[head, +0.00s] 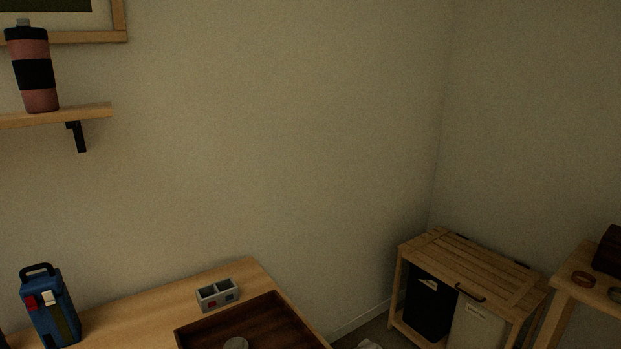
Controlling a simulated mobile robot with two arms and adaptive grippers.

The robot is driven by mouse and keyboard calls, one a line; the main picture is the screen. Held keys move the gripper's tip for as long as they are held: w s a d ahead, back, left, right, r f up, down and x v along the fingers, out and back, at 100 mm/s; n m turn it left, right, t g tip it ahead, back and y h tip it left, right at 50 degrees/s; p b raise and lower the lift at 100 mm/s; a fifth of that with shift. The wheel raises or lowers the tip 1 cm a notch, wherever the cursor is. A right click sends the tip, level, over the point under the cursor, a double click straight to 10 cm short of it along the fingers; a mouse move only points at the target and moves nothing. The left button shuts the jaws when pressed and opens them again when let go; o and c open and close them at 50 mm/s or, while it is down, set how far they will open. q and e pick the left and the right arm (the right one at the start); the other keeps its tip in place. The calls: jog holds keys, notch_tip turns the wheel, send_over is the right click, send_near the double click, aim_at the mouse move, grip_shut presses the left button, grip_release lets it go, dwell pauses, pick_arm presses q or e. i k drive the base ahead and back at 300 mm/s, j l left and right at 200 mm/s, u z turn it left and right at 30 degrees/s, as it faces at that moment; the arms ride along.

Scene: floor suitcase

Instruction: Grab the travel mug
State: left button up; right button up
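A travel mug (36,74), reddish-brown with a wide black band, a black lid and a small grey top piece, stands upright on a wooden wall shelf (88,112) at the upper left of the head view. It is close to the left picture edge. Neither of my grippers shows in this view.
Below the shelf, a wooden table (135,318) holds a blue handled lantern-like object (53,318), a small grey two-compartment box (217,294) and a dark wooden tray (190,335). A slatted wooden cabinet (470,262) stands in the right corner. The wall between is bare.

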aim_at(28, 48)
jog(key=u, duration=1.25)
